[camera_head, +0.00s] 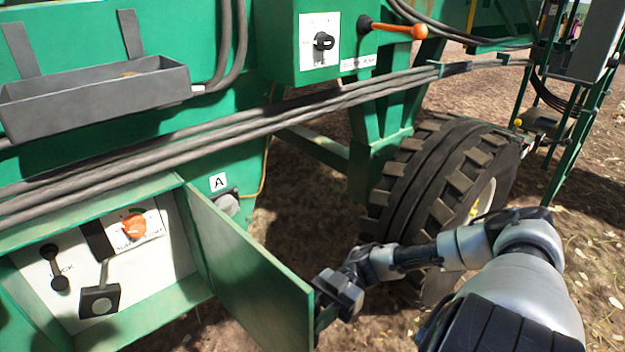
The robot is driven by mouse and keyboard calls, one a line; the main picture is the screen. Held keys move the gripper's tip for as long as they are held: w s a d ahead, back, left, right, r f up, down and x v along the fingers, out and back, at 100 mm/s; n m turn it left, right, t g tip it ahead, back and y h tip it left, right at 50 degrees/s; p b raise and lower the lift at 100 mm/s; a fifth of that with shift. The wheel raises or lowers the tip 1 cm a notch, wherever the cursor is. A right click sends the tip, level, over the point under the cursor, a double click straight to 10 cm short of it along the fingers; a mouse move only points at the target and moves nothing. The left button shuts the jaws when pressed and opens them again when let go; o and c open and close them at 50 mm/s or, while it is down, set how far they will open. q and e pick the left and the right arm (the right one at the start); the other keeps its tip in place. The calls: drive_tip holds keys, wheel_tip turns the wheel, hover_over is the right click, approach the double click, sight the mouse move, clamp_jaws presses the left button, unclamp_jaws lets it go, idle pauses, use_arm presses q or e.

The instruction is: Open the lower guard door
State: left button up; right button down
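The lower guard door (246,268) is a green panel at the lower left. It stands swung outward from its green box, hinged on the box's right side. Inside the open box (178,300) are a white panel, an orange knob (134,226), a black lever and a grey block. My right gripper (322,310) is at the door's free right edge, at the end of the arm from the lower right. Its fingertips are partly hidden by the door, so I cannot tell whether it grips the edge. My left gripper is not in view.
A large black tire (440,185) stands close behind my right arm. A grey tray (95,98) and thick cables (230,130) run above the box. A control box with a black switch (323,41) and orange-handled lever (400,29) is higher up. Bare ground lies at right.

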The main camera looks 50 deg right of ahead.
drive_tip(key=c, duration=1)
unclamp_jaws()
drive_tip(key=d, duration=1.1)
drive_tip(key=shift+s, duration=0.1)
